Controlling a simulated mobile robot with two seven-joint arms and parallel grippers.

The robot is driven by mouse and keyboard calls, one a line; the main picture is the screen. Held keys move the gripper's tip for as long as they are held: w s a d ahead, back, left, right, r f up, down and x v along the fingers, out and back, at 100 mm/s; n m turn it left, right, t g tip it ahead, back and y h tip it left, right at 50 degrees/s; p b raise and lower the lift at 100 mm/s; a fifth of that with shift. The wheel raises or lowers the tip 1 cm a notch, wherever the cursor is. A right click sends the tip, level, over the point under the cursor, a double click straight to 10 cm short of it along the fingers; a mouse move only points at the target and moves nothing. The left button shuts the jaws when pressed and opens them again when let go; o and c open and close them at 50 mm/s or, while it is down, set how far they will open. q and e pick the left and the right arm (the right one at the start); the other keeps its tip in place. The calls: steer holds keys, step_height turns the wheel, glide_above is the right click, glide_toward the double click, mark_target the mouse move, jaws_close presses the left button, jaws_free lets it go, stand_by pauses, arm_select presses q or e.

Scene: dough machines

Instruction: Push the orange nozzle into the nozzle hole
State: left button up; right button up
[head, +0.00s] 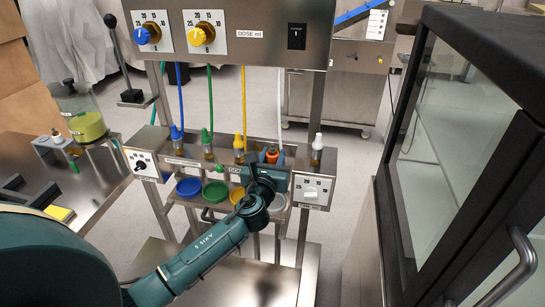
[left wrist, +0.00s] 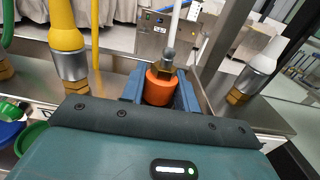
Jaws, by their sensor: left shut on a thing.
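My left gripper (head: 268,168) is at the front of the steel nozzle rack, shut on the orange nozzle (head: 272,155). In the left wrist view, the orange nozzle (left wrist: 158,88) sits between the two blue-teal fingers (left wrist: 160,94). Its brass collar and grey metal end show above the orange body. The nozzle is in line with the rack's row, between the yellow nozzle (head: 239,148) and the white nozzle (head: 317,148). The nozzle hole is hidden behind the gripper and nozzle, so I cannot tell whether the nozzle is in it. My right gripper is not in view.
Blue (head: 176,141) and green (head: 207,143) nozzles stand further left in the rack. Blue (head: 189,187) and green (head: 215,191) bowls sit below. A dial box (head: 312,191) is right of the gripper. A dark-framed glass cabinet (head: 455,150) stands at the right.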

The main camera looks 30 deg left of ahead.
arm_select(q)
steer(key=shift+f, duration=0.3)
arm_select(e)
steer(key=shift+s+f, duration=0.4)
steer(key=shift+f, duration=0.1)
arm_select(q)
steer(key=o, duration=0.7)
steer(key=shift+c, duration=0.2)
steer(key=o, duration=0.7)
steer(key=shift+r, duration=0.1)
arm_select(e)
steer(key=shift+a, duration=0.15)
arm_select(q)
steer(key=shift+s, duration=0.1)
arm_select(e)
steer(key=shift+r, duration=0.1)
arm_select(q)
steer(key=shift+p+v, duration=0.5)
steer(key=shift+v, duration=0.5)
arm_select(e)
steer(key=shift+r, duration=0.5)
arm_select(q)
steer(key=shift+p+v, duration=0.3)
steer(key=shift+v, duration=0.75)
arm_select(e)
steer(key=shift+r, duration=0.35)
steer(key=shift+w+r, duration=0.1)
